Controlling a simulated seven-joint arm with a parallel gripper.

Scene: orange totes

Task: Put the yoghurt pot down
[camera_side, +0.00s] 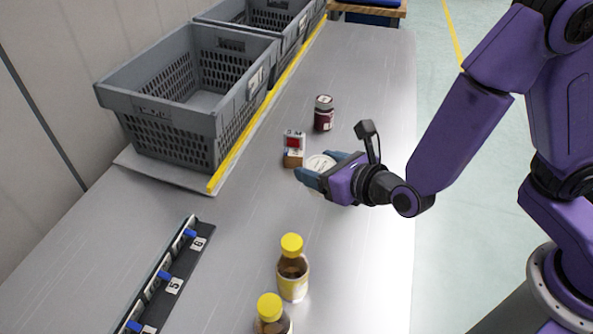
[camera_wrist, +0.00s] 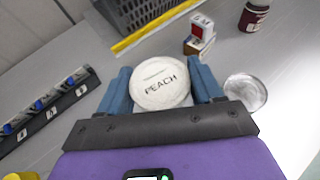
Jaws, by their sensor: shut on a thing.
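The yoghurt pot, with a white lid (camera_wrist: 160,84) marked PEACH, sits between the two blue fingers of my gripper (camera_wrist: 162,88). In the side view the pale lid of the pot (camera_side: 319,162) shows between the fingertips of my gripper (camera_side: 322,171), low over the grey table. My gripper is shut on the pot, a finger on each side. The pot's body and base are mostly hidden, so I cannot tell whether it touches the table.
A small stack of boxes (camera_side: 293,149) stands just left of the pot, with a dark red jar (camera_side: 323,114) behind. A round silvery lid (camera_wrist: 246,90) is right of my gripper. A grey crate (camera_side: 170,118), yellow-capped bottles (camera_side: 292,275) and a numbered strip (camera_side: 172,275) stand around clear table.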

